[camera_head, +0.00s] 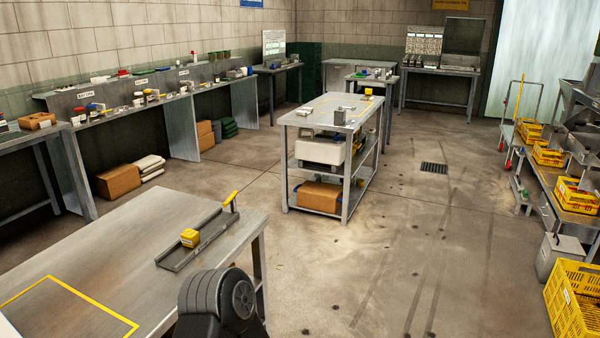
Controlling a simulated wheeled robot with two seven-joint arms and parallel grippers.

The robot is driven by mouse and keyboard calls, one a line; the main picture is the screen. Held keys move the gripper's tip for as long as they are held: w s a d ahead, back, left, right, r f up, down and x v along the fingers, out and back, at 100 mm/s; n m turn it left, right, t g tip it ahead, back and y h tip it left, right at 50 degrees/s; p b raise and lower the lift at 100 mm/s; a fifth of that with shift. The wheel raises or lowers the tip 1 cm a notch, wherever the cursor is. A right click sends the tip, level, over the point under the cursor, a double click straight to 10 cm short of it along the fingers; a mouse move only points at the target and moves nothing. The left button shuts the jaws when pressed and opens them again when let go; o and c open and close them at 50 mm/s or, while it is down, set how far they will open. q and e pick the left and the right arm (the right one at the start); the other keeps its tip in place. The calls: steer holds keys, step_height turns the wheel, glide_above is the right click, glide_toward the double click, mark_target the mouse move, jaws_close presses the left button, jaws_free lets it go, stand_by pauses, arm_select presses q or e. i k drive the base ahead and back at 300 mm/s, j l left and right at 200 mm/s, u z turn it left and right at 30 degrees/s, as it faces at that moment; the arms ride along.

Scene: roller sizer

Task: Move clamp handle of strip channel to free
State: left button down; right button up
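A grey strip channel (201,241) lies along the right part of the near metal table. At its far end a yellow clamp handle (230,198) stands up at a tilt. A yellow block (190,237) sits in the channel near its middle. I cannot read any clamp marking from here. Neither of my grippers shows. A dark rounded part, likely of my own arm, is at the bottom, in front of the table's near right edge.
The near table (110,240) carries a yellow taped outline at its left front. A grey workbench (325,112) with shelves stands mid-room. Yellow crates (575,300) are at the right. The floor (400,240) between is open, with a drain grate (434,168).

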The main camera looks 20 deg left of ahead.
mark_target(231, 199)
steer(key=i+u, duration=0.2)
steer(key=i, duration=0.3)
steer(key=i+l+u, duration=0.25)
steer(key=i, duration=0.2)
steer(key=i+l+u, duration=0.2)
steer(key=i, duration=0.3)
steer(key=i+l+u, duration=0.2)
steer(key=i, duration=0.25)
steer(key=l, duration=0.1)
